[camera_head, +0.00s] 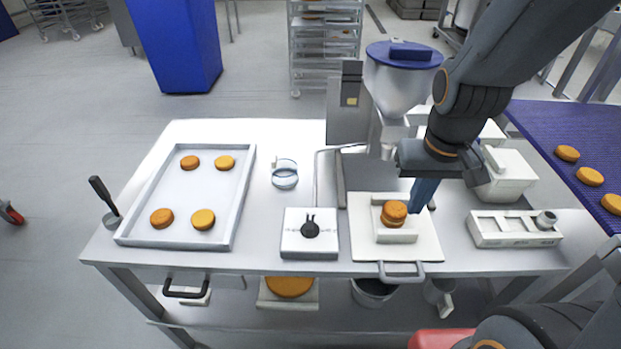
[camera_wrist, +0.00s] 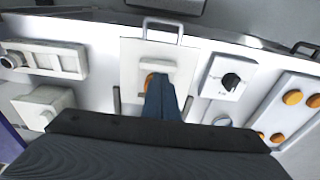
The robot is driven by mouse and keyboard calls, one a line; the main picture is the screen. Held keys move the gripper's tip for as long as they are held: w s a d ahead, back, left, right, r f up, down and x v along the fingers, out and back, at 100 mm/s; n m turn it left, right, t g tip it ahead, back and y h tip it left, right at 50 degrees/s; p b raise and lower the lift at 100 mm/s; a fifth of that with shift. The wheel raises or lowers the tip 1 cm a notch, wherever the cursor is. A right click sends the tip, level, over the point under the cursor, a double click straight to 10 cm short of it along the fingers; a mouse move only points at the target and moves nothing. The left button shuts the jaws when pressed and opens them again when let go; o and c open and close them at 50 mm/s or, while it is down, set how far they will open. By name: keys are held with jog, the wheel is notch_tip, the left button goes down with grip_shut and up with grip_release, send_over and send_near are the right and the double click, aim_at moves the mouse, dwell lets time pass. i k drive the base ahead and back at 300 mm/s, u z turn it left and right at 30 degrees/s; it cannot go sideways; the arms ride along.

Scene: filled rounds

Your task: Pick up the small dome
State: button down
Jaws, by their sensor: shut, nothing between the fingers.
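Small orange-brown rounds with domed tops are in view; which one is the small dome I cannot tell for sure. A stack of rounds (camera_head: 395,212) sits in a white holder (camera_head: 398,236) on a white board (camera_head: 428,247). Several more rounds (camera_head: 203,219) lie apart on the tray (camera_head: 240,208) at the left. My gripper (camera_head: 417,208) points down just right of the stack, its blue fingers together and empty. In the wrist view the shut fingers (camera_wrist: 161,100) partly hide the stacked round (camera_wrist: 150,79). Whether they touch it I cannot tell.
A hopper (camera_head: 398,90) with a blue lid stands behind the board. A white box with a black knob (camera_head: 309,234) and a clear ring (camera_head: 285,175) lie between tray and board. A white rack block (camera_head: 512,229) is at the right. A blue conveyor (camera_head: 560,130) carries more rounds.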

aim_at(285, 171)
jog(key=k, duration=0.6)
jog(key=u, duration=0.8)
jog(key=i, duration=1.05)
jog(key=z, duration=0.2)
